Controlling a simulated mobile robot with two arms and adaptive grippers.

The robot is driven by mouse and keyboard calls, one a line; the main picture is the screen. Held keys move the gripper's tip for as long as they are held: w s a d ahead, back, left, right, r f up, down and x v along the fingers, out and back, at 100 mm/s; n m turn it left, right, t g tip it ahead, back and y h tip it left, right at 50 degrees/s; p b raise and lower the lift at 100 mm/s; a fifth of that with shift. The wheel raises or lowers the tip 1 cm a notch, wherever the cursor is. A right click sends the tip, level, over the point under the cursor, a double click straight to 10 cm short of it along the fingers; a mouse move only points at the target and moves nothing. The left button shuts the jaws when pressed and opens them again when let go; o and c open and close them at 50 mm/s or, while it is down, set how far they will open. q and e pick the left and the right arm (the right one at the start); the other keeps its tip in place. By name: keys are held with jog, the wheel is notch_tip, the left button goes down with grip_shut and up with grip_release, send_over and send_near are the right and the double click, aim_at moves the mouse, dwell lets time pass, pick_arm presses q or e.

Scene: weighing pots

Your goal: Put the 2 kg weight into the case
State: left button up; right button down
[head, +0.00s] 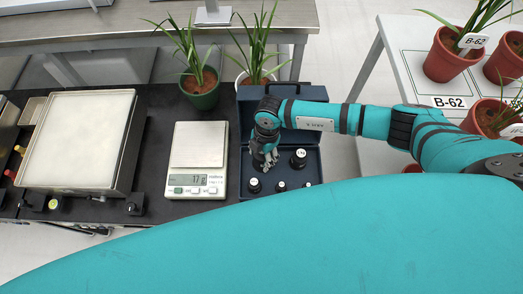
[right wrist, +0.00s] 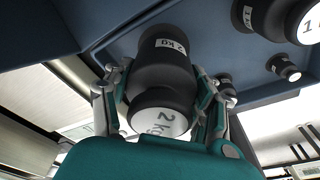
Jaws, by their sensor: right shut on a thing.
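The 2 kg weight (right wrist: 163,78) is a dark grey knobbed cylinder with white "2 kg" labels. In the right wrist view it sits between the fingers of my right gripper (right wrist: 162,95), which is shut on it. In the head view my right gripper (head: 265,158) points down over the left part of the open blue case (head: 250,93) and hides most of the weight. The case also shows behind the weight in the right wrist view (right wrist: 30,28). I cannot tell whether the weight touches the case floor. My left gripper is not in view.
Other dark weights stand in the case, a larger one (head: 299,159) and smaller ones (head: 254,185) near the front. A scale (head: 198,145) reading 17 g is left of the case. A green pot (head: 201,92) and a white pot (head: 256,78) stand behind.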

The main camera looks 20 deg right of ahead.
jog(key=shift+w+a+f, duration=0.1)
jog(key=shift+w+f, duration=0.1)
jog(key=shift+f, duration=0.55)
jog(key=shift+f, duration=0.1)
jog(key=shift+c, duration=2)
grip_release()
jog(key=shift+s+f, duration=0.1)
jog(key=shift+s, duration=0.1)
jog(key=r, duration=0.4)
jog(key=d+r, duration=0.1)
jog(key=r, duration=0.3)
jog(key=w+r, duration=0.1)
jog(key=r, duration=0.3)
jog(key=shift+d+p, duration=0.3)
jog(key=shift+d, duration=0.1)
jog(key=shift+s, duration=0.15)
